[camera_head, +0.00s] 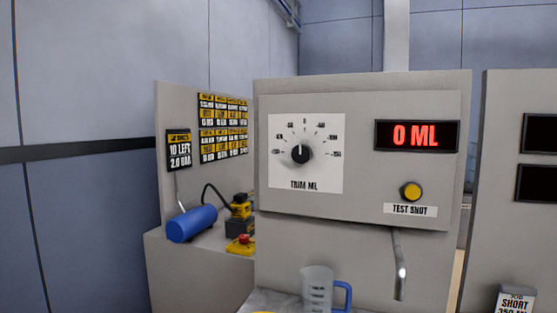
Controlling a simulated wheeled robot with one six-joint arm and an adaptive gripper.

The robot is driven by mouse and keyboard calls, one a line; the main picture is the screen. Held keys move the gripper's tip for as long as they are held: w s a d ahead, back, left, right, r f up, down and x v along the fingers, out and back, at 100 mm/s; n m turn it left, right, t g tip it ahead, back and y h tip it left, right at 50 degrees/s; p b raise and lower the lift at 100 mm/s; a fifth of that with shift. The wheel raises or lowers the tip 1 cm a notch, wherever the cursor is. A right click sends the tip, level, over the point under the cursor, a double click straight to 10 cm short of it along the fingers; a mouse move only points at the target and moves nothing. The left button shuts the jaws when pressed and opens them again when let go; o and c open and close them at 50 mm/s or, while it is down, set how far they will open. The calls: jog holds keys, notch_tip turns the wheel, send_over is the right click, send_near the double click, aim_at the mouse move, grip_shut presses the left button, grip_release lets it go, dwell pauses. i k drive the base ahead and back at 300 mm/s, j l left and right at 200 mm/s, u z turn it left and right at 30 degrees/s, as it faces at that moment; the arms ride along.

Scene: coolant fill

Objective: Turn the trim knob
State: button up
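The trim knob (301,154) is a round black knob on a white dial plate (281,178) labelled "TRIM ML". Its white pointer mark points about straight up, toward the middle of the scale. The dial sits on the left of a grey panel (360,195). To its right, a display (417,135) reads "0 ML" in red. Below the display is a yellow button (411,191) labelled "TEST SHOT". My gripper is not in view, and nothing touches the knob.
A metal spout (399,265) hangs below the panel. A clear jug (317,288) with a blue handle stands lower left of it. On the left counter are a blue cylinder (192,223) and a yellow-black device (240,208). The space before the dial looks clear.

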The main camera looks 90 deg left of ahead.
aim_at(301, 154)
jog(key=u, duration=2.6)
